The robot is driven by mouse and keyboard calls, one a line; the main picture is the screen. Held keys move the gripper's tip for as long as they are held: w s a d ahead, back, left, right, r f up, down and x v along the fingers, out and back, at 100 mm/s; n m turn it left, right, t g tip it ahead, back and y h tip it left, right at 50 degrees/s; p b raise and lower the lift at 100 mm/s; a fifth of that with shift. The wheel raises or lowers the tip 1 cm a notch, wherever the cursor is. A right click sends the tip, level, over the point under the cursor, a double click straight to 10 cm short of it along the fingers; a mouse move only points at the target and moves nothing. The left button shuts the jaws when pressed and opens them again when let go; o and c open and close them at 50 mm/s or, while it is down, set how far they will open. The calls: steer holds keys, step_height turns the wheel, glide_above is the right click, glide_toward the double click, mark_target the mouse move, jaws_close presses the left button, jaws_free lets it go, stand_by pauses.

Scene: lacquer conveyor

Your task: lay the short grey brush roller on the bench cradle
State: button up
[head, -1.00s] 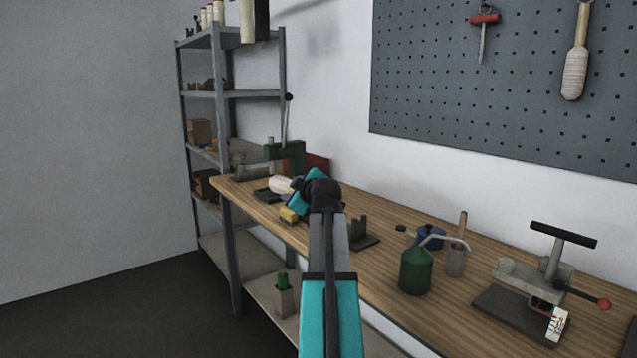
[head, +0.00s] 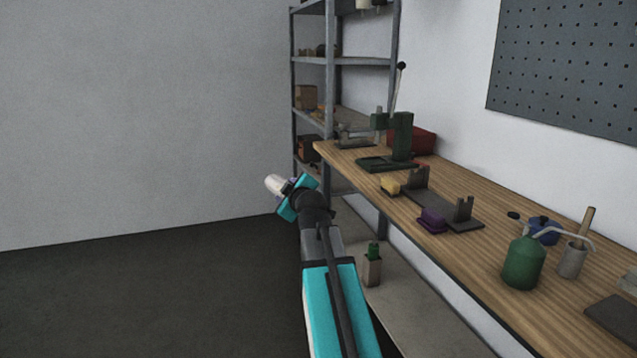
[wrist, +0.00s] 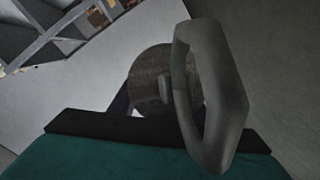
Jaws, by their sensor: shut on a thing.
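My gripper (head: 287,191) is out over the floor, left of the bench, at about bench-top height in the head view. It is shut on the brush roller (wrist: 150,72), which shows in the wrist view as a dark grey-brown, round, rough-textured end. A grey loop-shaped finger covers its right side. In the head view a pale rounded piece (head: 274,183) sticks out past the gripper; I cannot tell whether it is part of the roller. The bench cradle (head: 448,212) is a dark plate with two notched uprights on the bench, right of my gripper and apart from it. Its uprights hold nothing.
A green press (head: 401,138) stands behind, a green oil can (head: 523,263) to the right. Floor (head: 150,290) at left is clear.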

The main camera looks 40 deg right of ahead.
steer(key=w+a+f+n+y, duration=0.1)
steer(key=a+f+y, duration=0.1)
steer(key=a, duration=1.4)
steer(key=w+a+f+n+t+y, duration=0.1)
steer(key=a+f, duration=0.3)
steer(key=a, duration=1.3)
steer(key=shift+w+n+y, duration=0.65)
steer(key=shift+n+y, duration=0.15)
